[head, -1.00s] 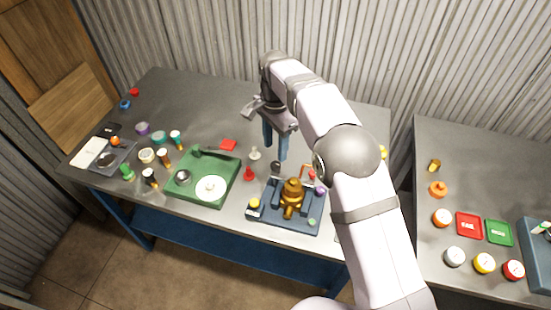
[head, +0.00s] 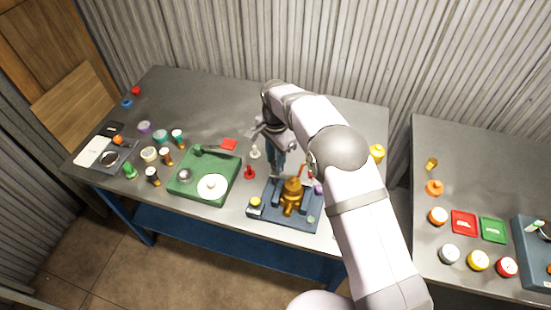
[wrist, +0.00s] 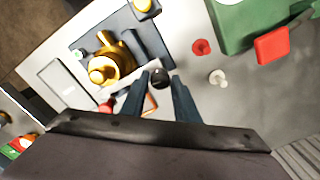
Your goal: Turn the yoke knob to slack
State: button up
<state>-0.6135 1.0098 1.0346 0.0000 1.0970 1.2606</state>
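A dark round knob (wrist: 160,78), which I take to be the yoke knob, shows in the wrist view between my fingertips. It stands at the edge of the dark blue fixture (head: 262,218) that holds a brass valve body (head: 291,191), also seen in the wrist view (wrist: 112,62). My gripper (wrist: 160,75) is open, one blue finger on each side of the knob with a small gap visible. In the head view my gripper (head: 276,172) points down at the fixture's back edge and hides the knob. The knob's setting cannot be read.
On the fixture are a yellow button (head: 255,201) and a purple knob (head: 319,189). A red peg (head: 249,172) and a white peg (head: 255,152) stand just left of my gripper. A green tray (head: 219,168) lies further left. The table's back is clear.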

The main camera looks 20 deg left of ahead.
jog(key=c, duration=0.5)
jog(key=shift+n, duration=0.3)
jog(key=n+b, duration=0.1)
jog(key=n, duration=0.7)
jog(key=shift+n+b, duration=0.35)
jog(key=shift+n, duration=0.05)
jog(key=n, duration=1)
jog(key=shift+w+r+n, duration=0.1)
jog(key=shift+n, duration=0.2)
